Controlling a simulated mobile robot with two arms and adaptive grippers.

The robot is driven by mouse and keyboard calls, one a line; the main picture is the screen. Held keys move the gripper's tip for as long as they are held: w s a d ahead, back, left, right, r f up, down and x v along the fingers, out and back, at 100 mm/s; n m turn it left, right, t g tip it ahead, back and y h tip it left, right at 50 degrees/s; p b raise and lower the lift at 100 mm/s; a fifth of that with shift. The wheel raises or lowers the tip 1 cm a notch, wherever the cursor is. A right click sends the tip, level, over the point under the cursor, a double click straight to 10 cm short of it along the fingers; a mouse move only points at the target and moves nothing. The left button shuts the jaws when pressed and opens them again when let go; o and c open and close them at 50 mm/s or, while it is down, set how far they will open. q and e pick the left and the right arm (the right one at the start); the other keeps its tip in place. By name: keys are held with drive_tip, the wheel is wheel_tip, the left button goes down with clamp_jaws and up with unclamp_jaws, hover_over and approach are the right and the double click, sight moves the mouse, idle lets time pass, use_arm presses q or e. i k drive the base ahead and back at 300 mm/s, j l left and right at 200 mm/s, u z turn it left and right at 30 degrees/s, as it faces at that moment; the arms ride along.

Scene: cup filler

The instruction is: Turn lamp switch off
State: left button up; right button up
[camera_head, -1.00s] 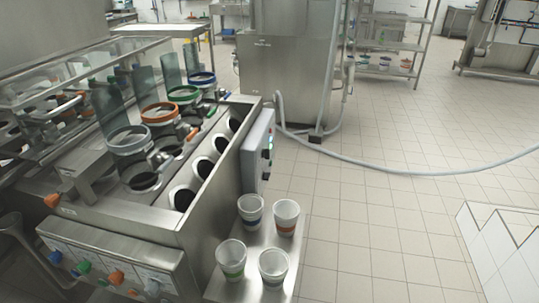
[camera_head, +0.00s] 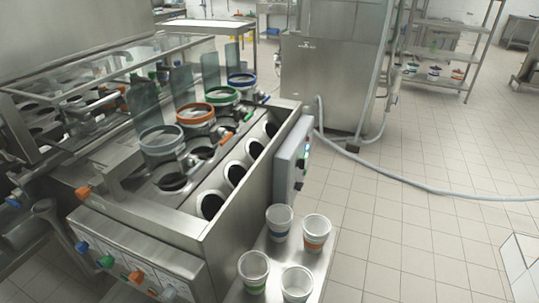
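The cup filler machine (camera_head: 225,225) is a steel block filling the left and middle of the head view. A grey control box (camera_head: 287,150) is fixed to its right side. It carries a small green light (camera_head: 307,146) and dark knobs (camera_head: 300,164) seen nearly edge-on. A front panel (camera_head: 120,254) has a blue knob (camera_head: 82,247), a green knob (camera_head: 105,262), an orange knob (camera_head: 136,277) and a pale knob (camera_head: 168,293). I cannot tell which control is the lamp switch, or its position. Neither of my grippers is in view.
Several cups (camera_head: 316,232) stand on a steel shelf (camera_head: 269,245) below the control box. Rings and clear panels top the machine. A grey hose (camera_head: 400,181) crosses the tiled floor, which is open at right. A white tiled block (camera_head: 518,262) stands at lower right.

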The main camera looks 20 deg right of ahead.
sight(301, 163)
drive_tip(key=i+l+u, duration=0.3)
drive_tip(key=l, duration=0.4)
drive_tip(key=l+u, duration=0.3)
drive_tip(key=l, duration=0.35)
drive_tip(key=l+u, duration=0.3)
drive_tip(key=l, duration=0.45)
drive_tip(key=i, duration=0.05)
